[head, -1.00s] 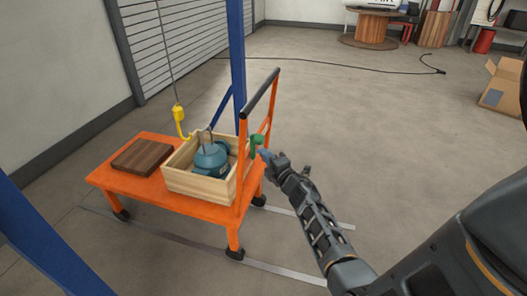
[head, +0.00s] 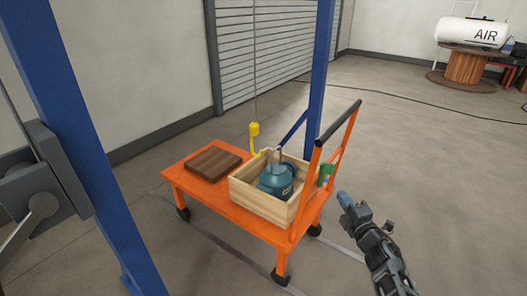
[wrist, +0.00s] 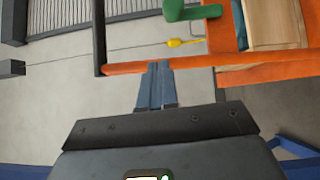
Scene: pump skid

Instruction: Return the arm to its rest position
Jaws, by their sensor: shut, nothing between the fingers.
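My gripper (head: 346,201) is shut and empty, held in the air to the right of the orange cart (head: 195,192). In the wrist view its closed blue-grey fingers (wrist: 156,88) overlap the cart's orange frame (wrist: 130,68) in the picture. I cannot tell from that whether they touch it. In the head view a gap of floor shows between the fingertips and the cart. The arm reaches up from the lower right of the head view.
The cart carries a wooden crate (head: 262,205) with a teal pump (head: 276,181), and a brown wooden block (head: 213,163). A green part (head: 325,174) is at the handle side. A yellow hook (head: 254,131) hangs above. Blue posts (head: 321,75) stand nearby.

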